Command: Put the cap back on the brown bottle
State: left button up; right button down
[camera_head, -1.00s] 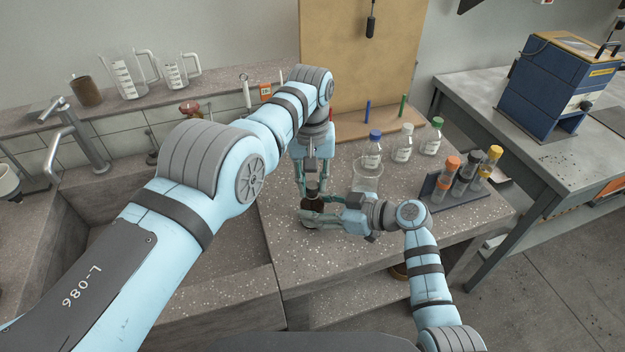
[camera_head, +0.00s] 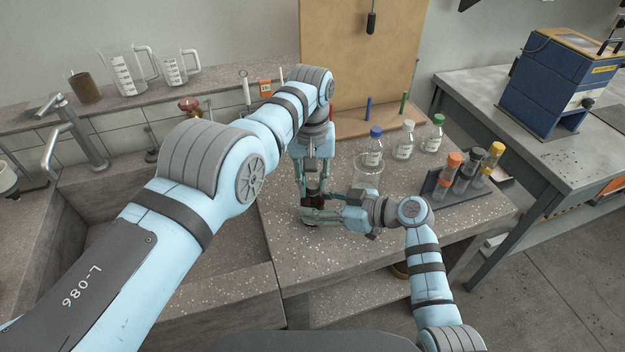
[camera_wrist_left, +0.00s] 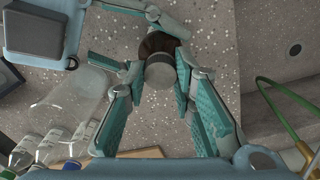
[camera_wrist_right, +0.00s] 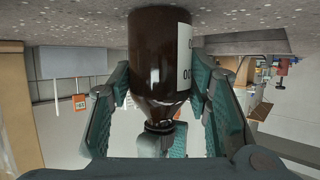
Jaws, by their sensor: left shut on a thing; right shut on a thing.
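The brown bottle (camera_wrist_right: 158,60) stands upright on the bench, white label on its side. My right gripper (camera_head: 322,206) is shut on it, fingers on both sides in the right wrist view (camera_wrist_right: 160,105). The bottle also shows in the left wrist view (camera_wrist_left: 156,44) under the cap. My left gripper (camera_head: 312,188) points down from above, shut on the small grey-dark cap (camera_wrist_left: 160,71). The cap is over the bottle's mouth, in line with the neck.
A glass beaker (camera_head: 367,172) stands close to the right gripper. Behind it are bottles with blue (camera_head: 376,131), white (camera_head: 408,125) and green (camera_head: 438,119) caps. A rack (camera_head: 458,187) of capped tubes is at right. A sink (camera_head: 110,215) lies left.

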pick_arm(q)
jog(key=shift+o, duration=0.2)
jog(key=shift+f, duration=0.1)
jog(key=m, duration=0.6)
jog(key=shift+c, duration=0.2)
jog(key=m, duration=0.4)
jog(key=shift+s+d+f+m, duration=0.1)
jog(key=shift+m, duration=0.3)
jog(key=m, duration=0.4)
jog(key=shift+m, duration=0.3)
jog(key=m, duration=1.2)
